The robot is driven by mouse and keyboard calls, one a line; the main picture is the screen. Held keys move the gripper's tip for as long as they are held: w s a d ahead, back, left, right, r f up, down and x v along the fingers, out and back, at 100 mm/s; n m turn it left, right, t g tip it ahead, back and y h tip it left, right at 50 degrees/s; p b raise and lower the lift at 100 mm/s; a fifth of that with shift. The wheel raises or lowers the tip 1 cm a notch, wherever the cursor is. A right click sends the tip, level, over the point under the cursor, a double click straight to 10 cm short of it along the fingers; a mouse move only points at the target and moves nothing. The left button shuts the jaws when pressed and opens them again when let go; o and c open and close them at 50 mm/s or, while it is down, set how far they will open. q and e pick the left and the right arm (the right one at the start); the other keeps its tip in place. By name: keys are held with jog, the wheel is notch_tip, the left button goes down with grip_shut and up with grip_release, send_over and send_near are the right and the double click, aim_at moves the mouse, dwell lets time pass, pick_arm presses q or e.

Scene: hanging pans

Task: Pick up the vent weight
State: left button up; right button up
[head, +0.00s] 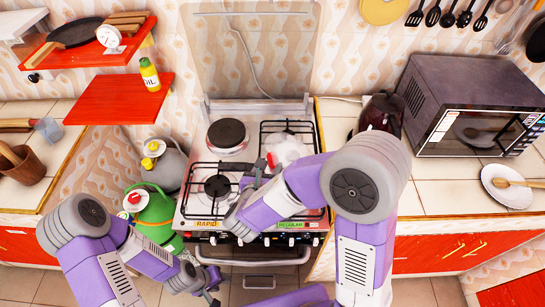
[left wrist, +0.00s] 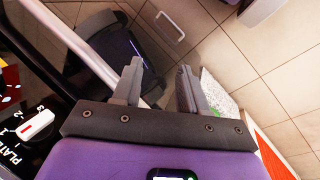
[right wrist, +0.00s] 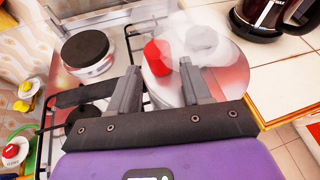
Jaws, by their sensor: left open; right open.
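A small red part (right wrist: 157,57) shows on a pale, shiny round lid or pot on the stove in the right wrist view. In the head view the red part (head: 272,160) is at the left edge of the pot (head: 290,148). A whitish, hazy, steam-like patch covers much of the pot. I cannot clearly make out the vent weight. My right gripper (right wrist: 158,72) is open and empty, with the red part appearing between its fingertips. In the head view it is just left of the pot. My left gripper (left wrist: 159,68) is open and empty, low before the stove.
The stove (head: 215,205) has a dark hotplate (head: 227,133) and black burner grates. A dark coffee pot (head: 380,115) and a microwave (head: 470,105) stand on the right counter. A green gas cylinder (head: 150,212) stands left of the stove. The floor ahead of the stove is tiled.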

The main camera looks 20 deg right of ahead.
aim_at(271, 161)
jog(key=x, duration=0.4)
jog(key=shift+w+r, duration=0.15)
jog(key=c, duration=0.8)
jog(key=shift+r, duration=0.1)
